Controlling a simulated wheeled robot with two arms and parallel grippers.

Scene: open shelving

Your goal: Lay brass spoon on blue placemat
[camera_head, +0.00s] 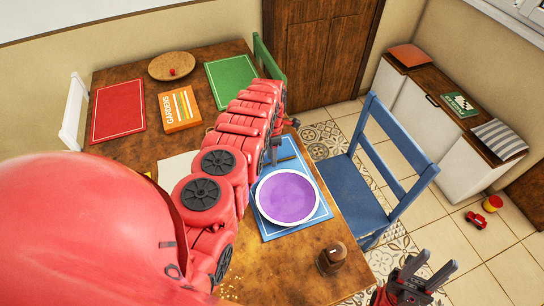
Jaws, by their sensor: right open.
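The blue placemat (266,227) lies on the wooden table's right side, with a purple plate with a white rim (287,197) on it. A thin brownish piece (288,158) shows at the placemat's far end, beside my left gripper; it may be the brass spoon, but it is too small to be sure. My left gripper (277,145) is over the far end of the placemat, mostly hidden by my red arm, and its jaws cannot be made out. My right gripper (431,271) is open and empty at the lower right, off the table.
On the table (140,149) are a red placemat (118,109), a green placemat (230,79), an orange book (179,109), a round board (172,65) and a small brown wooden object (331,258). A blue chair (362,193) stands close at the right edge.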

